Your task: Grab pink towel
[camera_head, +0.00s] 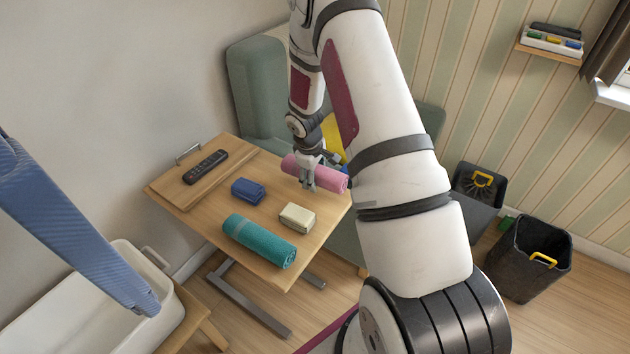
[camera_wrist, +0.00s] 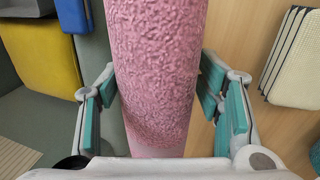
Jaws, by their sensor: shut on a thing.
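The pink towel (camera_head: 328,178) is a rolled cylinder at the far right edge of the wooden table (camera_head: 190,205). My gripper (camera_head: 309,180) reaches down over it from above, with its fingers on either side of the roll. In the wrist view the pink towel (camera_wrist: 157,70) runs lengthwise between the two teal-padded fingers of my gripper (camera_wrist: 160,115). The gripper is shut on the towel. I cannot tell whether the towel still touches the table.
A teal rolled towel (camera_head: 259,240), a cream block (camera_head: 297,217), a blue block (camera_head: 248,191) and a black remote (camera_head: 206,167) lie on the table. A green armchair (camera_head: 258,90) with a yellow cushion (camera_head: 333,135) stands behind. Dark bins (camera_head: 528,262) stand right.

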